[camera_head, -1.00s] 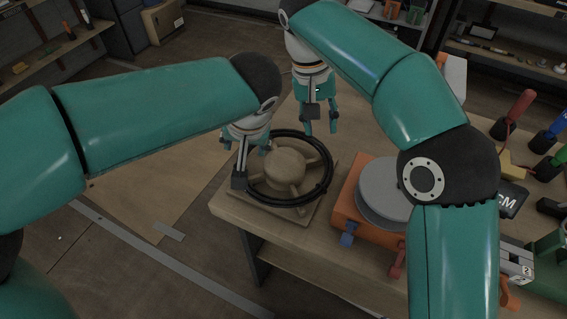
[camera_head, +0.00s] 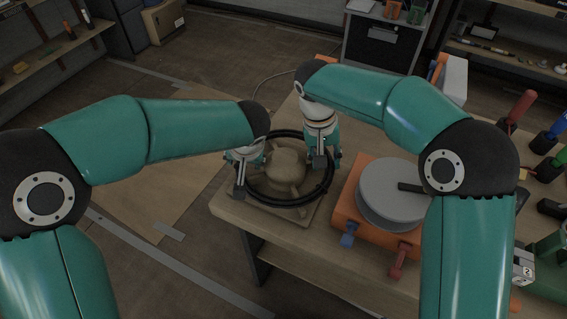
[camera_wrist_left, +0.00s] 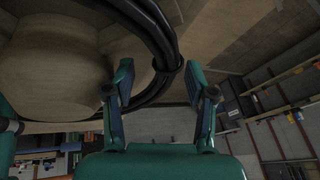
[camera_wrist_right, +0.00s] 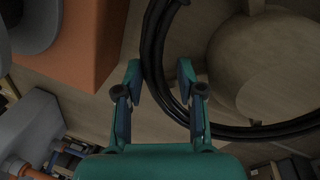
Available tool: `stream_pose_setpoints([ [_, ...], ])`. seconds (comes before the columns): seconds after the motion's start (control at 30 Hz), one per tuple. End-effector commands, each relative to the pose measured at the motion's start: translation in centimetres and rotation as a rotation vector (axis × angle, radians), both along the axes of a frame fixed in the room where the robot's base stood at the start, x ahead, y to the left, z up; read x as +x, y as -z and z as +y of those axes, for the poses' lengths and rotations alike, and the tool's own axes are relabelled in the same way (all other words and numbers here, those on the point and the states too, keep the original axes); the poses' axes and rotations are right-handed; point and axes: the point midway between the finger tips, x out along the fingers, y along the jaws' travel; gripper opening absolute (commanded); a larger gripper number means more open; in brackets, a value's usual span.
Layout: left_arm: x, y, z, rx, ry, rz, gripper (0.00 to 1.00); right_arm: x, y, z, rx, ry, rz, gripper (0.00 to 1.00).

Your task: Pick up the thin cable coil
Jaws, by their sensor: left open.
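The thin cable coil (camera_head: 286,204) is a black ring of several strands lying around a round wooden hub (camera_head: 287,163) with spokes on a square wooden base. My left gripper (camera_head: 240,182) is at the ring's left side. In the left wrist view its open fingers (camera_wrist_left: 158,78) stand on either side of the black cable (camera_wrist_left: 152,28). My right gripper (camera_head: 327,162) is at the ring's right side. In the right wrist view its fingers (camera_wrist_right: 160,72) are apart, with the cable (camera_wrist_right: 153,50) passing between them. The fingertip contact is not clear.
An orange box (camera_head: 377,232) with a grey round disc (camera_head: 393,196) stands close to the right of the coil on the table. Several coloured tools stand at the table's far right. The table's left edge (camera_head: 226,208) is close to the base.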

Motion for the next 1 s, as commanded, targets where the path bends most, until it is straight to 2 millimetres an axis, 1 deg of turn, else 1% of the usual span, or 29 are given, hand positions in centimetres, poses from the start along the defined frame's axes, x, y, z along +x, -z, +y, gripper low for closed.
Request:
stream_pose_setpoints([
  [0.1, -0.01, -0.01, -0.02, 0.0, 0.0, 0.0, 0.56, 0.0, -0.01, -0.02, 0.0, 0.0, 0.0, 0.38],
  [0.33, -0.01, -0.02, -0.05, 0.0, 0.001, 0.0, 0.17, -0.01, -0.04, -0.03, 0.0, 0.001, 0.0, 0.0],
  [0.43, -0.01, -0.03, -0.08, -0.001, 0.001, 0.0, 0.01, -0.01, -0.05, -0.03, 0.0, 0.001, 0.0, 0.0],
  [0.83, 0.03, -0.2, -0.13, -0.002, 0.002, -0.002, 0.0, 0.01, -0.23, -0.03, 0.001, 0.002, -0.001, 0.0],
  [1.0, 0.04, -0.95, -0.15, -0.002, 0.002, -0.002, 0.0, 0.01, -0.97, -0.02, 0.002, 0.002, -0.002, 0.0],
])
